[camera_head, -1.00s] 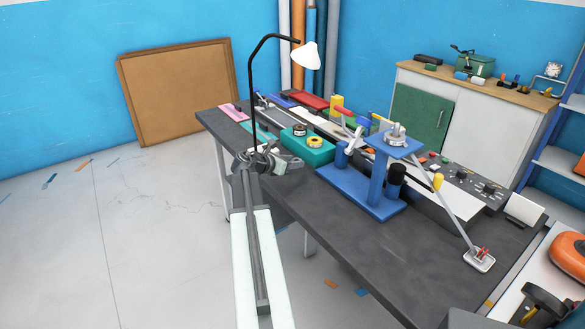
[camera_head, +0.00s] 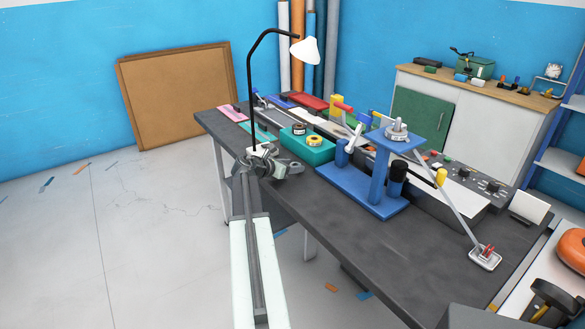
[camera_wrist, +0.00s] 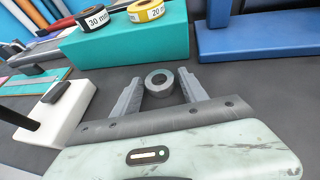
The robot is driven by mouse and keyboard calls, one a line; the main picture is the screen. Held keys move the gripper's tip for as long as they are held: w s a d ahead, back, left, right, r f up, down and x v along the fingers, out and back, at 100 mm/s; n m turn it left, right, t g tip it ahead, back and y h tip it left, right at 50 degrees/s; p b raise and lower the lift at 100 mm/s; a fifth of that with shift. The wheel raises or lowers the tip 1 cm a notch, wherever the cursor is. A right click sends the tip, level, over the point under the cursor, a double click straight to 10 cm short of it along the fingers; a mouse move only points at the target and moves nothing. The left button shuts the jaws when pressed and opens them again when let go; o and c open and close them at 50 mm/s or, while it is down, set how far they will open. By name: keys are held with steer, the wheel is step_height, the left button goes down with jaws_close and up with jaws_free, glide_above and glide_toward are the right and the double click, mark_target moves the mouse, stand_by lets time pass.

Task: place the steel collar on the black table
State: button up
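The steel collar (camera_wrist: 160,91) is a small grey ring. In the wrist view it lies flat on the dark table top, in front of the teal block. My gripper (camera_wrist: 159,77) is open, with one finger on each side of the collar and a small gap visible on both sides. The black table (camera_head: 400,250) is a long dark bench that runs across the head view. In the head view my gripper (camera_head: 284,166) is low at the table's near left edge, and the arm partly hides that spot.
The teal block (camera_head: 318,156) carries a black and a yellow ring. A blue stand (camera_head: 345,187) is to its right. A desk lamp (camera_head: 250,90) with a white base (camera_wrist: 62,112) stands close left of my gripper. The table's front right is mostly clear.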

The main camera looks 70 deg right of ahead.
steer(key=shift+a+r+p, duration=0.1)
steer(key=shift+r+p, duration=0.2)
steer(key=shift+p, duration=0.05)
steer(key=p+v, duration=0.4)
steer(key=v, duration=0.6)
steer(key=shift+w+a+r, duration=0.15)
steer(key=shift+a, duration=0.2)
steer(key=shift+w+a+r, duration=0.1)
steer(key=shift+w+a, duration=0.1)
steer(key=shift+a, duration=0.25)
